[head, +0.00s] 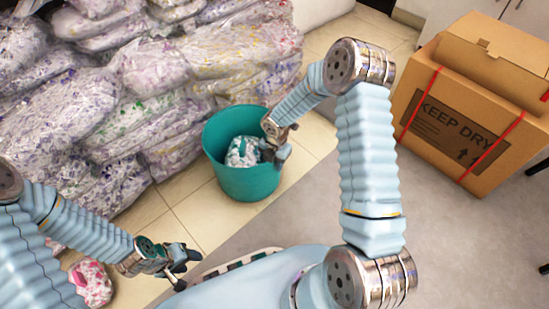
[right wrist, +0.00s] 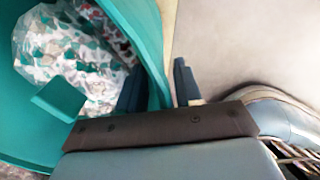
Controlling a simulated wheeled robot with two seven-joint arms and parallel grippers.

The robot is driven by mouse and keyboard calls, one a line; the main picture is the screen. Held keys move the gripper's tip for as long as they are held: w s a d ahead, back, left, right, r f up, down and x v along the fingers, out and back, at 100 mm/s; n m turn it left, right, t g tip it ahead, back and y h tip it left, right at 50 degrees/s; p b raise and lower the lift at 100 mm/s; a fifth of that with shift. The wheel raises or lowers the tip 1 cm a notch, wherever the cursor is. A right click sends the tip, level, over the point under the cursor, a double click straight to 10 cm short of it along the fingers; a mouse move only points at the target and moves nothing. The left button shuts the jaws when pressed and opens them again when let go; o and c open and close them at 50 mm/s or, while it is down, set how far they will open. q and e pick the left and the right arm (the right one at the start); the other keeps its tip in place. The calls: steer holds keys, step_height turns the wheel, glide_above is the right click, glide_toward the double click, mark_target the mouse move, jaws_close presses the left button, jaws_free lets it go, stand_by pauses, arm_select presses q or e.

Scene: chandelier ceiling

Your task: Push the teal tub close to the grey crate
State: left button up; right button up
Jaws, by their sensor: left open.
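The teal tub (head: 247,184) stands upright on the tiles near the picture's middle, holding a clear bag of white and teal scraps (head: 242,152). My right gripper (head: 275,150) is at its right rim. In the right wrist view, the tub's wall (right wrist: 147,35) runs between my close-set right fingers (right wrist: 158,88), one inside and one outside. A pale slotted rim (head: 268,251), apparently the grey crate, shows at the bottom centre, mostly hidden by my body. It is nearer to me than the tub. My left gripper (head: 183,266) is open and empty, left of that rim.
Clear bags of shredded paper (head: 140,80) are piled at the left and behind the tub. A bag with pink scraps (head: 90,284) lies at lower left. A cardboard box (head: 470,125) stands at right. Grey floor (head: 300,205) is clear between tub and box.

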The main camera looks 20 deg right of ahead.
jaws_close()
stand_by(1.5)
